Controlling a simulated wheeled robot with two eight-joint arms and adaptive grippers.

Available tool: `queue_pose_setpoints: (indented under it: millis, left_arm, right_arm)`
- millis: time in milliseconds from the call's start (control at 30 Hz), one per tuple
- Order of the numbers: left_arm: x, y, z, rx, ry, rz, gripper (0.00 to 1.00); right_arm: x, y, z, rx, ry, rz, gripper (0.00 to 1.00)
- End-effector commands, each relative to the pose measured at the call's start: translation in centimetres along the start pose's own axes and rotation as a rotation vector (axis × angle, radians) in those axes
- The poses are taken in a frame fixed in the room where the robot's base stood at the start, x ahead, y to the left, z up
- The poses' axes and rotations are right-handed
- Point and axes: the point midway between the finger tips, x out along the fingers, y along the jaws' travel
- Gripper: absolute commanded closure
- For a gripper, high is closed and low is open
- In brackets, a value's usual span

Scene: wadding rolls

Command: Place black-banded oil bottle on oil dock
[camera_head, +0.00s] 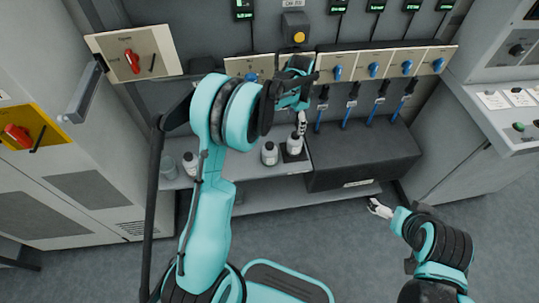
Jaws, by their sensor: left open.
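A white bottle (294,144) stands upright on a small dark square pad (303,156), apparently the oil dock, on the grey shelf. A second pale bottle (269,154) with a darker cap stands just left of it. Which bottle has the black band is too small to tell. My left gripper (301,126) is open and points down just above the bottle on the pad; I cannot tell whether they touch. My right gripper (377,208) is low at the right, away from the bottles, and its fingers are too small to read.
Another bottle (190,164) stands at the shelf's left, partly near my arm. A dark grey box (362,160) fills the shelf's right side. Behind are a panel with blue knobs (373,70) and hanging blue-handled tools (350,112). Cabinets flank both sides.

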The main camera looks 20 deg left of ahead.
Motion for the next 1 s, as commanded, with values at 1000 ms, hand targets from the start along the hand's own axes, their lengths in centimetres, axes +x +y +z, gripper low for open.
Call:
queue_pose_setpoints:
  millis: [1000]
  left_arm:
    - [-15.7,21.3,18.3,-0.84,0.49,-0.232,0.25]
  right_arm:
    - [0.0,0.0,0.0,0.0,0.0,0.0,0.0]
